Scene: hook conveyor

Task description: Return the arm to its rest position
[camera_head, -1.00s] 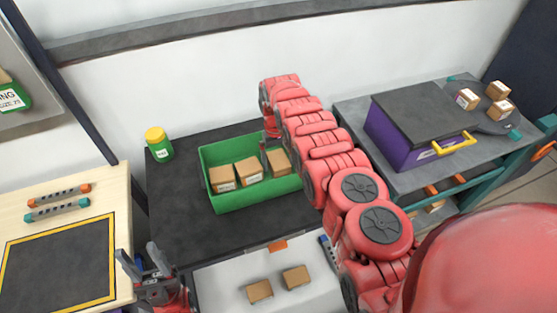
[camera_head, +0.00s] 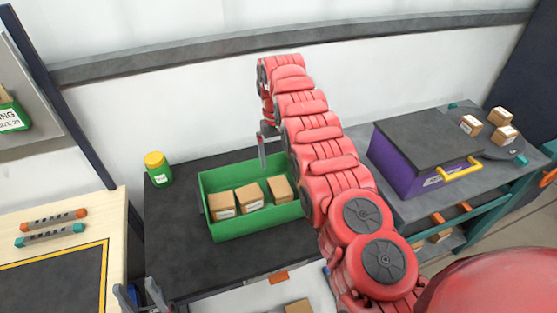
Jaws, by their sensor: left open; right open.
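My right arm (camera_head: 323,150) reaches in from the lower right over the dark table. Its gripper (camera_head: 262,165) hangs above the back part of the green bin (camera_head: 231,235), open and with nothing visible in it; the arm hides part of it. Three cardboard boxes stand in a row in the bin: left (camera_head: 221,206), middle (camera_head: 249,198) and right (camera_head: 280,190). My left gripper (camera_head: 141,295) is at the bottom edge of the view, open, partly cut off, in front of the dark table.
A green jar with a yellow lid (camera_head: 158,168) stands on the dark table (camera_head: 172,235), left of the bin. A purple case (camera_head: 400,165) and several small boxes are on the right bench. A wooden table (camera_head: 115,220) is at left. A box (camera_head: 298,306) shows at the bottom.

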